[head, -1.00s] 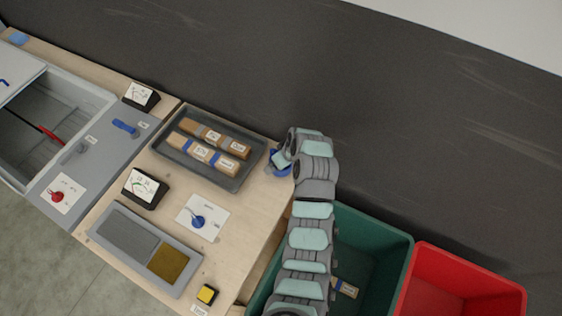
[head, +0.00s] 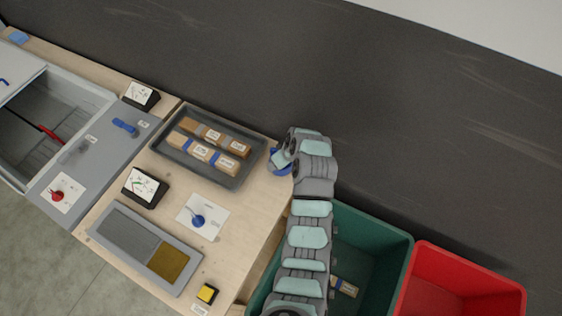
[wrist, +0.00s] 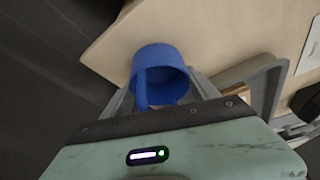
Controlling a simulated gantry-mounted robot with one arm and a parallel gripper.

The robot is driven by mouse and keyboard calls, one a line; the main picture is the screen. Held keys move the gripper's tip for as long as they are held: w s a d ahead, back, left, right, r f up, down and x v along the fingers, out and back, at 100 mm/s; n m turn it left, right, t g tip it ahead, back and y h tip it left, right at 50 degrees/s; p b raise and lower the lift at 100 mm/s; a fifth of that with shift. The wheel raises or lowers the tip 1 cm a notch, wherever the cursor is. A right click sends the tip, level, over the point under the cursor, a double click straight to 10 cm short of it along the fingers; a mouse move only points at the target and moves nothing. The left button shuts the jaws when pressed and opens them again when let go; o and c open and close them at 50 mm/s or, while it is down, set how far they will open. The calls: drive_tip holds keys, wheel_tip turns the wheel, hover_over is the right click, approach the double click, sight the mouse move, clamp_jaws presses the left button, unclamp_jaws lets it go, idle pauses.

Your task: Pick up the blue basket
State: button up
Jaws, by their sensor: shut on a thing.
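The blue basket (wrist: 160,58) is a small round open container with a handle, seen at the top middle of the wrist view. My gripper (wrist: 158,98) is shut on it, with a finger on each side near its handle. In the head view the blue basket (head: 274,164) shows only partly, at the back right corner of the wooden table (head: 245,225), with my arm hiding the rest. I cannot tell whether the basket touches the table.
A dark tray (head: 160,150) with several labelled wooden blocks lies just left of the basket. A green bin (head: 385,240) and a red bin (head: 470,285) stand right of the table. A dark wall (head: 400,110) rises behind.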

drive_tip(key=shift+c, duration=0.9)
drive_tip(key=shift+r, duration=0.1)
wheel_tip(320, 180, up, 20)
drive_tip(key=p, duration=0.2)
